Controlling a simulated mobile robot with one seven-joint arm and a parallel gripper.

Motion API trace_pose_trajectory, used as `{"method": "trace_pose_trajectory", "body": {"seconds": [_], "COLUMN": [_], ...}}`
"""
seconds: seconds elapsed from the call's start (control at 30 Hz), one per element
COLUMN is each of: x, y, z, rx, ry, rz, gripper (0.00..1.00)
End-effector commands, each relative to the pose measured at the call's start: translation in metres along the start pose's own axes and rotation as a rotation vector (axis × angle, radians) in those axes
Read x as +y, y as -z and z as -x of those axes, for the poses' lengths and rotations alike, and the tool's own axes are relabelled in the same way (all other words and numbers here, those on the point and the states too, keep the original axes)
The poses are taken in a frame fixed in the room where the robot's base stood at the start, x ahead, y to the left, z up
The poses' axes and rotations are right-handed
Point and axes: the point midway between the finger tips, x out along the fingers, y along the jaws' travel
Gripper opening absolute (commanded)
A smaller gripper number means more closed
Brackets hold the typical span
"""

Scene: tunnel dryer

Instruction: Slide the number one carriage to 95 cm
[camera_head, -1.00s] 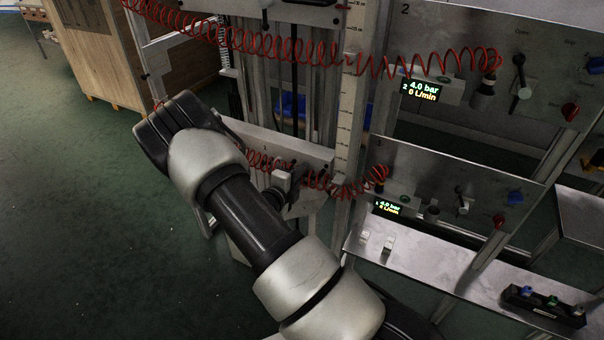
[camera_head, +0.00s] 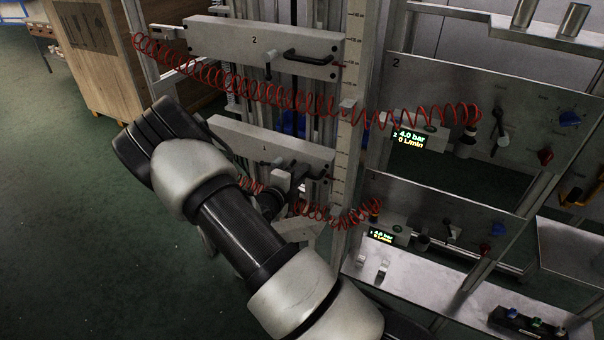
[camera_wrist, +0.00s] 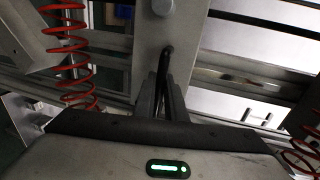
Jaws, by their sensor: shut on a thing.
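The number one carriage (camera_head: 232,133) is a grey plate marked 1 on the lower part of the vertical rails, below the number two carriage (camera_head: 215,36). My gripper (camera_head: 284,182) is at the plate's right part, mostly hidden by my arm in the head view. In the wrist view my gripper (camera_wrist: 163,100) is shut on the carriage's black handle (camera_wrist: 168,53), in front of the grey plate (camera_wrist: 146,35). The upright scale (camera_head: 350,100) stands just right of the plates; its figures are too small to read surely at the number one carriage.
Red coiled hoses (camera_head: 270,92) hang across the rails and beside my gripper. Panels with valves and displays (camera_head: 408,140) stand to the right, above a metal shelf (camera_head: 430,280). A wooden cabinet (camera_head: 95,50) is at the back left. The green floor at left is clear.

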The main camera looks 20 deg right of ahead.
Motion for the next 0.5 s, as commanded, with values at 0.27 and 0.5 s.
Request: {"method": "trace_pose_trajectory", "body": {"seconds": [0.27, 0.5], "x": [-0.0015, -0.0002], "y": [-0.0009, -0.0013], "z": [-0.0003, 0.0077], "rx": [-0.001, -0.002], "ry": [0.003, 0.0], "rz": [-0.001, -0.001], "gripper": [0.18, 0.18]}}
